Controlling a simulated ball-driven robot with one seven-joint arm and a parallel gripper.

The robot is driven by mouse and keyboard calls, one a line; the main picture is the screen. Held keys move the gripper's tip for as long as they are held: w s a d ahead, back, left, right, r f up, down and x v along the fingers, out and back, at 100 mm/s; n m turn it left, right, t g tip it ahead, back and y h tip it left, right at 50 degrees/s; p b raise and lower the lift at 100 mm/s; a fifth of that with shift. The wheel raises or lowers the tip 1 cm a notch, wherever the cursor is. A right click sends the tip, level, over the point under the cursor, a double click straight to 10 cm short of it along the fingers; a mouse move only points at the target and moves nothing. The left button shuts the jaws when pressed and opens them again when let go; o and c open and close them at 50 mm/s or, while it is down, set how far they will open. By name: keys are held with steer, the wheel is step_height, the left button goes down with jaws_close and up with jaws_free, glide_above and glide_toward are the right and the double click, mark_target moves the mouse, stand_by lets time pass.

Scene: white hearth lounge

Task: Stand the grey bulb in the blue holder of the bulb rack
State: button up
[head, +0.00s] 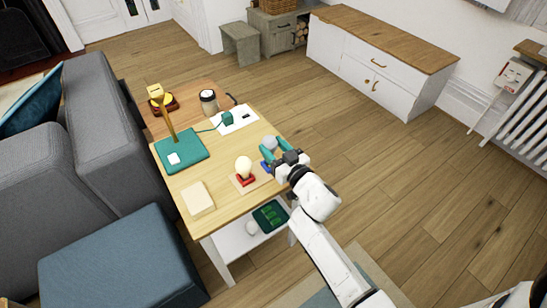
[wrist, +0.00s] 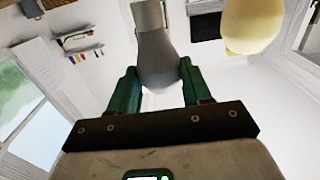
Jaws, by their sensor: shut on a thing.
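My gripper (head: 273,150) has green fingers and is shut on the grey bulb (head: 269,142) over the right edge of the table. In the wrist view the grey bulb (wrist: 158,60) sits between the fingers (wrist: 162,92), its paler base towards the top of the picture. The blue holder (head: 266,168) shows just below the gripper, partly hidden by it. The bulb rack (head: 243,186) lies on the table. A cream bulb (head: 243,165) stands upright in its red holder (head: 245,180). I cannot tell whether the grey bulb touches the blue holder.
The wooden table (head: 215,180) also bears a green-based lamp (head: 180,152), a white plate (head: 236,120) with a green plug-like item, and a cream block (head: 198,198). A jar (head: 208,100) stands behind. A grey sofa (head: 85,140) is left; the floor at right is clear.

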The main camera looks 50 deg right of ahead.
steer(key=shift+w+f+b, duration=0.1)
steer(key=shift+f+b, duration=0.7)
steer(key=shift+f, duration=0.75)
steer(key=shift+f, duration=0.2)
steer(key=o, duration=1.1)
steer(key=shift+o, duration=0.2)
steer(key=shift+r, duration=0.15)
